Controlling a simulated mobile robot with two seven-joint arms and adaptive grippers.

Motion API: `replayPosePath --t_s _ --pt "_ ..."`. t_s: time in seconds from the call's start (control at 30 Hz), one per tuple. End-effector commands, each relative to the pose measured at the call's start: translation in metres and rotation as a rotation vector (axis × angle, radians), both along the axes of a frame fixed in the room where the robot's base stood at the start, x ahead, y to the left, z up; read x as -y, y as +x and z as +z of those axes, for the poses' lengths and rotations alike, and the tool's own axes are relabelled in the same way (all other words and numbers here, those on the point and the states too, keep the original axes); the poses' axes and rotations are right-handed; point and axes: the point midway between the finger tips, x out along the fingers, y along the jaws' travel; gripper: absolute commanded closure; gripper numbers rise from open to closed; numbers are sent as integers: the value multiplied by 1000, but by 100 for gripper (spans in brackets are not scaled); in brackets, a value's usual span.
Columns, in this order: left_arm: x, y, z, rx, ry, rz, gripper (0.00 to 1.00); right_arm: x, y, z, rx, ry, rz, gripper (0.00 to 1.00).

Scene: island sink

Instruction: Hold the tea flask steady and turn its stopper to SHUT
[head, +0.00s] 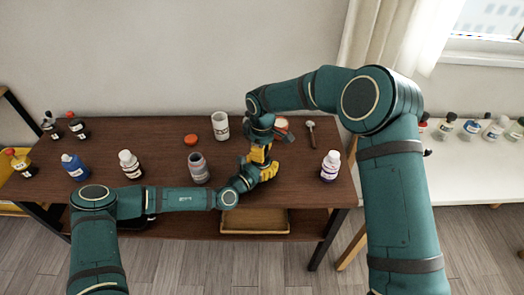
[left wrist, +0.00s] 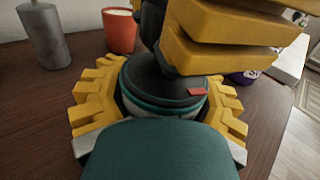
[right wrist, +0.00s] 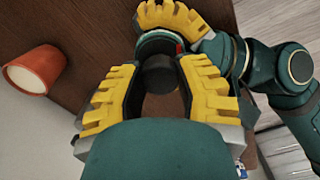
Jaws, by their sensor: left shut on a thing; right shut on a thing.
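In the head view the right gripper (head: 258,154) hides most of the flask and stopper. I cannot read any SHUT marking.

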Motion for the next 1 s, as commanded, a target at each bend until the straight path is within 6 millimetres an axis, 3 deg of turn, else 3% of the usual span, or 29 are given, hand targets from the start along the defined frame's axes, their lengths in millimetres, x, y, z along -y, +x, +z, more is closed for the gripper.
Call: replayPosePath --t_s 0.1,0.13,0.2,0.63,1.0 --pt "0 0 1 1 -1 -1 89 1 0 -1 -2 -1 0 100" --pt "0 0 1 1 -1 -1 89 1 0 -1 -2 -1 0 54" --pt "0 0 1 1 -1 -1 89 1 0 -1 -2 -1 0 32" --pt "0 0 0 1 -1 0 89 0 0 8 1 0 0 32" --pt "0 0 0 1 -1 0 89 0 1 78 2 0 -2 32"
